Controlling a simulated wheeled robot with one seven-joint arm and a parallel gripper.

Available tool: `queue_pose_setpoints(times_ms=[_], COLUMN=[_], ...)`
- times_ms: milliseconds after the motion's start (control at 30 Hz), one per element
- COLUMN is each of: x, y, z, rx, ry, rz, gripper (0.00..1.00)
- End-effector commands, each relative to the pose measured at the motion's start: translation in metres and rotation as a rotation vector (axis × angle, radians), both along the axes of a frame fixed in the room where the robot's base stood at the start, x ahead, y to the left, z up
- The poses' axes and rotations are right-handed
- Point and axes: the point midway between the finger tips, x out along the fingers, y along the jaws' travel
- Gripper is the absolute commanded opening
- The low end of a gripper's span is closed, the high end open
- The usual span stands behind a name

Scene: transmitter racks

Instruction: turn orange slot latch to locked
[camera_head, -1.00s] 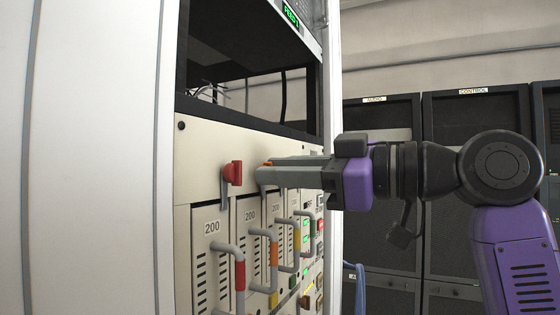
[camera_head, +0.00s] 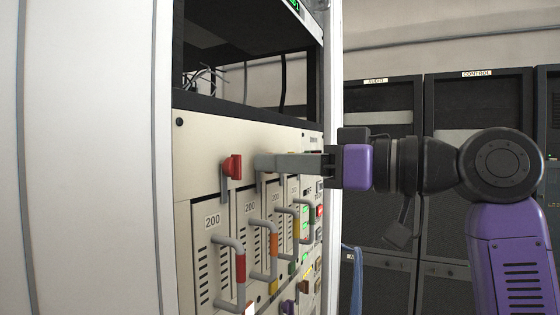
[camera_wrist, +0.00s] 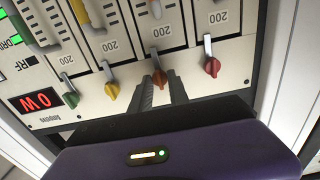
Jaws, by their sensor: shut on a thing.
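The orange slot latch (camera_wrist: 158,76) is a small orange knob with a grey lever on the beige panel, between the red and yellow latches. In the wrist view my gripper (camera_wrist: 161,84) has one finger on each side of the orange knob, closed on it. The latch's grey lever points from the knob toward the slot module marked 200, much like the levers on its neighbours. In the head view my gripper (camera_head: 262,163) reaches in from the right to the panel, just right of the red latch, and its fingers hide the orange knob.
The red latch (camera_head: 232,167) sits close beside my fingertips. The yellow latch (camera_wrist: 112,90) and green latch (camera_wrist: 70,98) are on the other side. Below are slot modules with protruding handles, one with a red grip (camera_head: 240,270). An open dark bay (camera_head: 245,70) is above.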

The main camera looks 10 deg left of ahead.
Motion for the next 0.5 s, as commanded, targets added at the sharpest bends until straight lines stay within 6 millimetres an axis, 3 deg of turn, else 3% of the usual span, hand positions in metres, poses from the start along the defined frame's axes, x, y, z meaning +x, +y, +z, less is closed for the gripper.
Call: queue_pose_setpoints(times_ms=[200, 233, 300, 500], x=[0.0001, 0.0001, 0.0001, 0.0001], y=[-0.0001, -0.0001, -0.0001, 0.0], z=[-0.003, -0.0029, -0.0025, -0.0014], rx=[-0.005, -0.005, -0.004, -0.003], ry=[0.004, 0.004, 0.004, 0.001], rz=[0.001, 0.001, 0.001, 0.001], gripper=[0.0, 0.28, 0.41, 0.43])
